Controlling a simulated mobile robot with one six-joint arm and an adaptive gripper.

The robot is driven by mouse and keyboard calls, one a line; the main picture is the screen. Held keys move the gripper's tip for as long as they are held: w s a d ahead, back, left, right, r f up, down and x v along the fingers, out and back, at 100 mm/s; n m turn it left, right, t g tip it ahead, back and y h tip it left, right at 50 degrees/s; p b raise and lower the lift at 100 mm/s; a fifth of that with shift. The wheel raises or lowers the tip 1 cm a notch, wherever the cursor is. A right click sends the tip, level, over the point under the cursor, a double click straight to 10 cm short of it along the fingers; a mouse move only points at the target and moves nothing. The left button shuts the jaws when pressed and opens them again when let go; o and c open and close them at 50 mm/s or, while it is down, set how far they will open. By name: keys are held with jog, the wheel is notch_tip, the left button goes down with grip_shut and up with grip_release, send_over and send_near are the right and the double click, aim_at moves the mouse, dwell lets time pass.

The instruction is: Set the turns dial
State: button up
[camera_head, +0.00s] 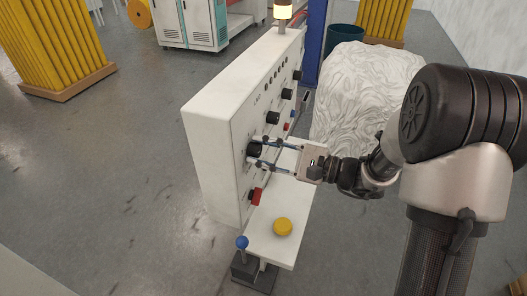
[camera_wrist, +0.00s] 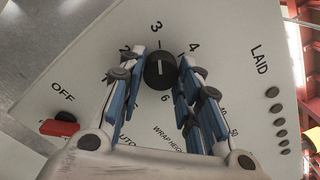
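A round black dial (camera_wrist: 160,70) with a white pointer line is on the white control panel (camera_wrist: 85,85). Numbers including 2, 3, 4 and 6 ring it. The line is nearly upright in the wrist view, in line with the 3. The dial also shows in the camera_head view (camera_head: 254,149), partly covered by my fingers. My gripper (camera_wrist: 163,60) has one fingertip on each side of the dial, and it also shows in the camera_head view (camera_head: 259,151). I cannot tell whether the fingers touch the dial. Part of the scale is hidden behind the fingers.
A red switch (camera_head: 255,196) by the OFF label and several other knobs are on the same panel. A yellow button (camera_head: 283,227) is on the ledge below, with a blue-topped lever (camera_head: 242,242) at its end. A white wrapped bale (camera_head: 353,95) stands behind the panel.

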jog(key=c, duration=0.6)
jog(key=m+p, duration=0.3)
jog(key=shift+s+r, duration=0.1)
jog(key=m+p, duration=0.3)
jog(key=shift+m, duration=0.3)
jog(key=m+p, duration=0.4)
jog(key=m, duration=0.1)
jog(key=shift+s+a, duration=0.1)
jog(key=shift+s, duration=0.05)
jog(key=shift+p, duration=0.35)
jog(key=o, duration=1.1)
